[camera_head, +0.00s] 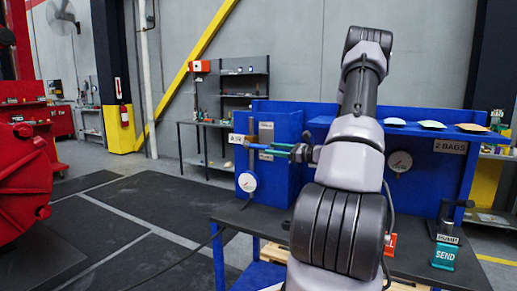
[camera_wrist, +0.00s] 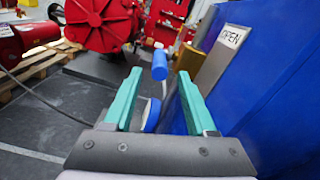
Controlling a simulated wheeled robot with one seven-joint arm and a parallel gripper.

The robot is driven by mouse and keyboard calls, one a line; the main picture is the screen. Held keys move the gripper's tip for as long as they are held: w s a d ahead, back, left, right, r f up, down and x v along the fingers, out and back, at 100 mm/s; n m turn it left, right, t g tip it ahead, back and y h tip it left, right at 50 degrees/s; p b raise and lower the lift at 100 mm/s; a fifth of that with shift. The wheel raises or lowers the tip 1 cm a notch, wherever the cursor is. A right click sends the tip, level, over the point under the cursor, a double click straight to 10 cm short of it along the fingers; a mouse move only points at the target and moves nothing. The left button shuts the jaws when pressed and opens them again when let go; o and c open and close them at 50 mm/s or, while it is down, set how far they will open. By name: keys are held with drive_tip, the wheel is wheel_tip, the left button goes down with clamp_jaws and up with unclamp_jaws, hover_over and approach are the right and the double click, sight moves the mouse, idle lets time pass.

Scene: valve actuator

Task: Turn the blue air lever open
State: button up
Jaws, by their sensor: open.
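The blue air lever (camera_wrist: 160,66) shows in the wrist view ahead of my gripper, between the lines of its two fingers. It has a blue grip with a pale end and sits beside a brass-coloured fitting (camera_wrist: 186,60). My gripper (camera_wrist: 158,75) is open, with its teal fingers apart on either side of the lever. I cannot tell whether either finger touches it. In the head view my gripper (camera_head: 270,150) is at the left end of the blue bench, beside the AIR label (camera_head: 237,139). The lever is hard to make out there. An OPEN label (camera_wrist: 233,37) is on the plate.
A blue panel (camera_wrist: 260,90) stands close on the right of my gripper in the wrist view. A round gauge (camera_head: 248,181) hangs below the AIR label. A SEND block (camera_head: 445,256) is at the bench's right. Open floor (camera_head: 110,235) lies left of the bench.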

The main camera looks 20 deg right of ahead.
sight(250, 146)
drive_tip(key=x, duration=0.6)
drive_tip(key=shift+w+a, duration=0.15)
drive_tip(key=shift+w, duration=0.05)
clamp_jaws()
idle(1.2)
